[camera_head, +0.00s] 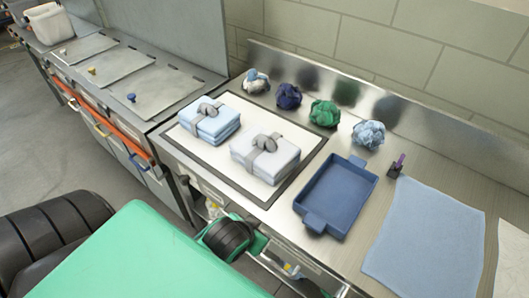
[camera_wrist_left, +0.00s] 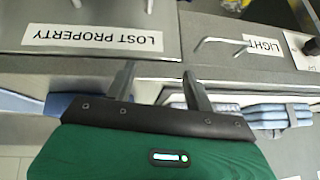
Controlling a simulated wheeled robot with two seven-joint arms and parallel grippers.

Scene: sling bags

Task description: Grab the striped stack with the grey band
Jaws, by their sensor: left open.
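Two folded cloth stacks sit side by side on a dark-bordered white mat (camera_head: 187,149) in the head view. The left stack (camera_head: 208,119) is pale blue; the right stack (camera_head: 265,157) is whitish grey. Each has a grey band with a knot on top. Stripes are too faint to tell which is the striped one. My right gripper is not in view.
A blue tray (camera_head: 338,197) stands right of the mat. Several crumpled cloths (camera_head: 324,113) line the back of the steel counter. A flat blue cloth (camera_head: 425,245) lies at the right. Lidded bins (camera_head: 132,85) stand at the left.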

